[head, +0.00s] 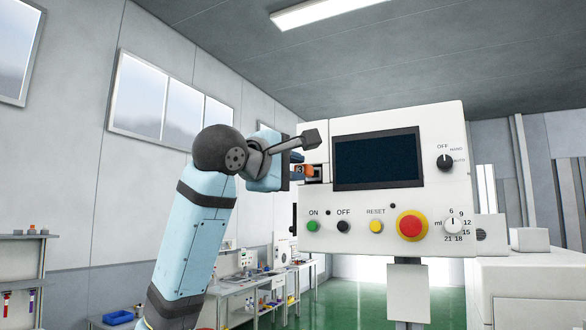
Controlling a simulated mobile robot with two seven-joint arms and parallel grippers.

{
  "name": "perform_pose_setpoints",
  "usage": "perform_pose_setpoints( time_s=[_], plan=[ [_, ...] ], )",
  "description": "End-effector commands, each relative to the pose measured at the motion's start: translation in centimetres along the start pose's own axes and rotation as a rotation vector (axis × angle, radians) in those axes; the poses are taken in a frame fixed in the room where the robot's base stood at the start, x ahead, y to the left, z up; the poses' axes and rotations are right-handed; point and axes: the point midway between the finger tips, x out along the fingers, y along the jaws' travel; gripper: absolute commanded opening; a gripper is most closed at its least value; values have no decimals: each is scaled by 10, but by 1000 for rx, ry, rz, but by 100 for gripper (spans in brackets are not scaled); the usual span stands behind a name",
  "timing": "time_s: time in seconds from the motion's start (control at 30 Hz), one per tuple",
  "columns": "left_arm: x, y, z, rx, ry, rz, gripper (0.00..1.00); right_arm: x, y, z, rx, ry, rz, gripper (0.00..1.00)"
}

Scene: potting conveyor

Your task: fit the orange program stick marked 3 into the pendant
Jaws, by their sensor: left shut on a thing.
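The pendant (437,208) is a white control panel with a dark screen (376,159), and it stands right of centre in the head view. My left gripper (297,170) is at the panel's upper left edge, beside the screen. The stick's right end is at a dark opening in the panel's left part. I cannot tell how far, if at all, it is inside. The fingers and wrist hide part of the stick. My right gripper is not in view.
The panel carries a green ON button (313,226), a yellow RESET button (376,226), a red emergency stop (411,226) and a dosing knob (453,225). A white machine (530,275) stands at the right. Workbenches (245,287) stand far behind.

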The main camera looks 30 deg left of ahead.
Motion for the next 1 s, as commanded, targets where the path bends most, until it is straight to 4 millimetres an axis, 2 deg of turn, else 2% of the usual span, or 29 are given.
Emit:
perform_pose_setpoints(
  time_s=[0.37,1.0],
  plan=[
    [1,0,0,-1,-1,-1,0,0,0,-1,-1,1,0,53],
    [17,0,-3,-1,-2,-1,0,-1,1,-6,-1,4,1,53]
  ],
)
